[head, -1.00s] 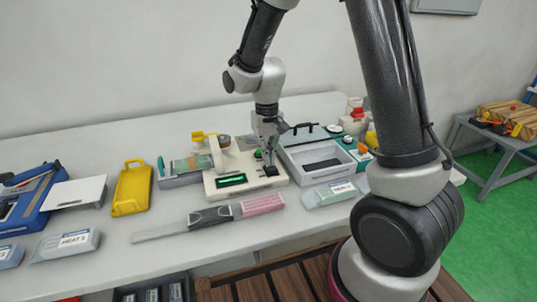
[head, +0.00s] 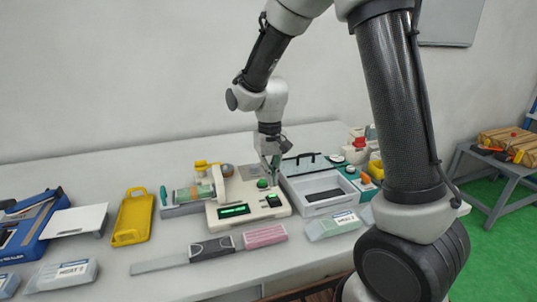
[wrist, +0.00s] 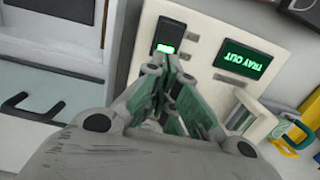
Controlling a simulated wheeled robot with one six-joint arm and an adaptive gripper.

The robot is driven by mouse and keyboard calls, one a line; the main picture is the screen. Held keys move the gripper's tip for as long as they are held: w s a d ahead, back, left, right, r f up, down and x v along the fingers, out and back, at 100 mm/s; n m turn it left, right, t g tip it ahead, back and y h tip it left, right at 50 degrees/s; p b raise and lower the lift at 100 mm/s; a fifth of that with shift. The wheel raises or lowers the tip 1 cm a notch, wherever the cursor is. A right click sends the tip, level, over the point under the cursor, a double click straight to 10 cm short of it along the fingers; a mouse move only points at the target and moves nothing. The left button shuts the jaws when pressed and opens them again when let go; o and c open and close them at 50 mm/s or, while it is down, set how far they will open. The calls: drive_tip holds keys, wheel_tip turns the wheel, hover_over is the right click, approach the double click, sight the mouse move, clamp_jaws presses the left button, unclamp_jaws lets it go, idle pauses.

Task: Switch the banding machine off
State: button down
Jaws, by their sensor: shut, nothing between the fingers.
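The banding machine (head: 245,217) is a cream box on the table with a lit green display (head: 234,210). The display reads "TRAY OUT", inverted, in the wrist view (wrist: 254,58). A black rocker switch (head: 273,200) sits on its right part; in the wrist view the switch (wrist: 169,36) has a lit green end. My gripper (head: 275,178) is shut and empty, above the machine near the switch. In the wrist view its fingertips (wrist: 165,66) appear just below the lit end; contact cannot be told.
A black-handled tool (head: 211,249) and a pink pack (head: 265,236) lie in front. A yellow tray (head: 132,217) is farther left.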

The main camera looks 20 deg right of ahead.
wheel_tip(320, 180, up, 12)
drive_tip(key=w, duration=0.2)
drive_tip(key=shift+w, duration=0.3)
